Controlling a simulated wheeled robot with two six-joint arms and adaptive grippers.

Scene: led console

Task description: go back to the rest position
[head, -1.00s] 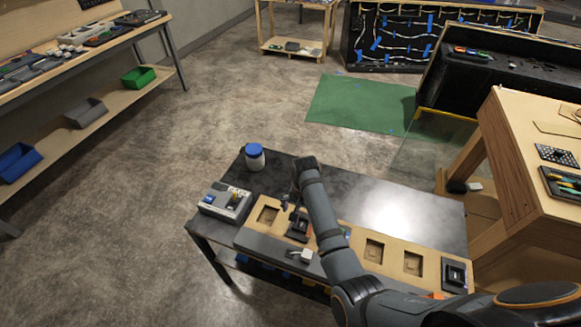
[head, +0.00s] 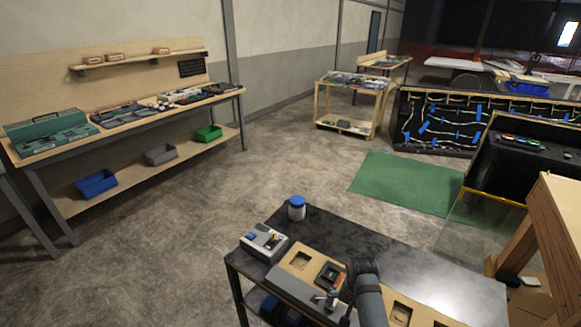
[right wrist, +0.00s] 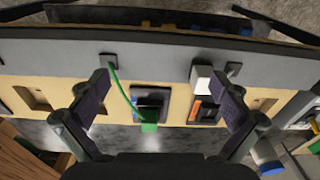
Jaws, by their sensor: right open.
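The console is a tan board with a grey front strip (head: 297,290) on a dark table, with square recesses and a black module (head: 329,276). In the right wrist view the black module (right wrist: 151,103) sits between my open right gripper's fingers (right wrist: 163,80), below them and apart. A green wire (right wrist: 123,92) runs from a black socket (right wrist: 108,61) to a green plug (right wrist: 149,127) at the module. A white block (right wrist: 201,77) is by the right finger. In the head view my right arm hides part of the board. My left gripper is out of view.
A grey switch box (head: 264,243) and a blue-lidded jar (head: 297,208) stand at the table's left end. The table's back part (head: 390,265) is clear. A wooden bench (head: 560,235) stands close at right. Shelves with bins are far left; open floor lies between.

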